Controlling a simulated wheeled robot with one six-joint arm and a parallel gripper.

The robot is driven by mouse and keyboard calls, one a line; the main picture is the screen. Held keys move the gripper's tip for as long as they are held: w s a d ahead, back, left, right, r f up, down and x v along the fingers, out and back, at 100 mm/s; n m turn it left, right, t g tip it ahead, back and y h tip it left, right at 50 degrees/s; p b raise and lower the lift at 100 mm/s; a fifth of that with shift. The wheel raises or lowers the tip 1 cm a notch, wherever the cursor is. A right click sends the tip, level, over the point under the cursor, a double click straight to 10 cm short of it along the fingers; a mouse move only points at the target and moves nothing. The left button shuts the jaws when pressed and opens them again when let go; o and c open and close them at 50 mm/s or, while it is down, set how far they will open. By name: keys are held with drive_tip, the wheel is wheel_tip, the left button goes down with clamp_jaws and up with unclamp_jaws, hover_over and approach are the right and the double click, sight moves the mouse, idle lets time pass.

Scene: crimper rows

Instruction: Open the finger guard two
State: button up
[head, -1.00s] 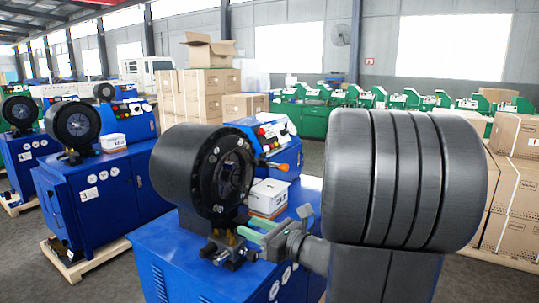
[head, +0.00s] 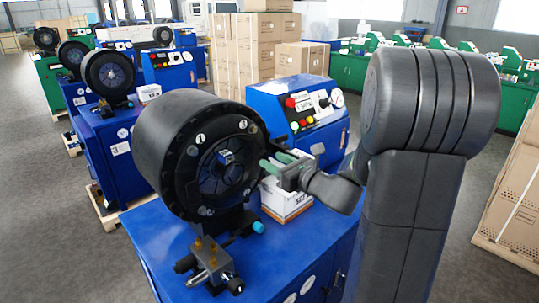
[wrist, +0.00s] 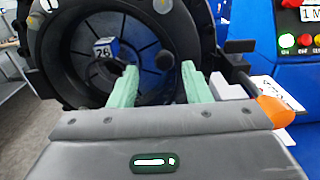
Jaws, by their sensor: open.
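The nearest blue crimper has a thick black ring head (head: 185,150) with numbered white marks on its rim. A dark round face (head: 222,175) fills the ring; I cannot tell which part of it is the finger guard. A small blue block marked 28 (wrist: 106,48) shows near the middle of this face. My gripper (head: 275,162) has green fingers, open and apart, at the right edge of the head. Contact with the rim is unclear.
An orange handle (wrist: 275,110) is close to the right of my fingers. A white box (head: 286,208) stands behind the gripper on the blue cabinet, beside a control panel (head: 312,108). A metal valve fitting (head: 212,260) juts out below the head. Cartons stand at right.

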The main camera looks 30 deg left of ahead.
sight(266, 155)
drive_tip(key=shift+w+a, duration=0.35)
drive_tip(key=shift+a, duration=0.2)
drive_tip(key=shift+w+a, duration=0.3)
drive_tip(key=shift+a, duration=0.55)
drive_tip(key=shift+c, duration=0.4)
clamp_jaws()
drive_tip(key=shift+w+d, duration=0.1)
